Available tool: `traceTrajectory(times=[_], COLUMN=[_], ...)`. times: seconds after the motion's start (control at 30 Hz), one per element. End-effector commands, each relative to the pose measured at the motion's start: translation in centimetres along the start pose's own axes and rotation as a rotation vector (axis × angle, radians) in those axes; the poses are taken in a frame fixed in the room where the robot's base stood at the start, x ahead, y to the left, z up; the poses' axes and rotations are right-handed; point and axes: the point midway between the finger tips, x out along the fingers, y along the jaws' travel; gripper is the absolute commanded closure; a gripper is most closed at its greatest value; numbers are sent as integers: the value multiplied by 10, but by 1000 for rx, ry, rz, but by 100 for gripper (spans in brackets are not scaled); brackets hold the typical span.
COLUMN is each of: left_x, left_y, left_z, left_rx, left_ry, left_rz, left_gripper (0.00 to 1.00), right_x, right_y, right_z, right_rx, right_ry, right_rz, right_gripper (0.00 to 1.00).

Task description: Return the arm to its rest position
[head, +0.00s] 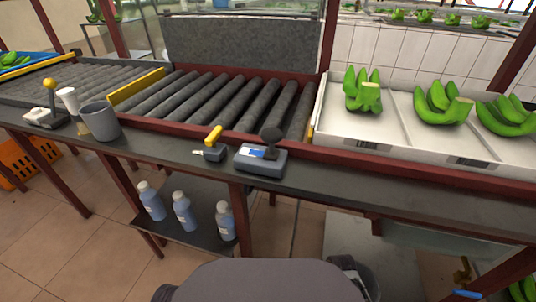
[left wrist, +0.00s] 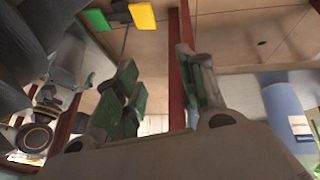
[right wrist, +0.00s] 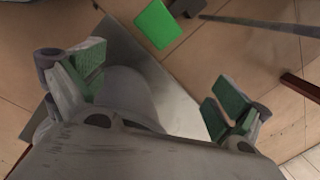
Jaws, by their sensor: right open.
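My right gripper (right wrist: 155,90) shows in the right wrist view with its green-padded fingers wide apart. Nothing is between them. It points down toward the tiled floor, clear of any object. My left gripper (left wrist: 160,90) shows in the left wrist view with its green-padded fingers apart and a gap between them. I see nothing held there. Neither gripper shows clearly in the head view. Green banana bunches (head: 438,104) rest in a white tray (head: 390,140) on the right of the bench in the head view.
A dark bench ledge (head: 330,180) runs across in front of a roller conveyor (head: 200,100). A grey cup (head: 100,121), a yellow-handled tool (head: 214,142) and a grey device (head: 261,160) stand on it. Bottles (head: 183,212) stand on a lower shelf. Floor (head: 70,250) is open at front left.

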Motion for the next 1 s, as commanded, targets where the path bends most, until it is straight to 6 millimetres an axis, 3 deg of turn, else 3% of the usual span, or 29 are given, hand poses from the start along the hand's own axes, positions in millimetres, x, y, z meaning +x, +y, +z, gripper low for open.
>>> traceTrajectory(times=[0.47,1.0], left_x=[-28,-66], left_y=[-18,-40], left_z=[-12,-22], left_rx=[29,39], left_ry=[-71,-157], left_rz=[-69,-161], left_gripper=[60,60], right_x=[-80,-185], right_y=[4,20], right_z=[0,7], right_rx=[-503,-1101], right_ry=[60,155], right_rz=[-45,-63], right_gripper=[0,0])
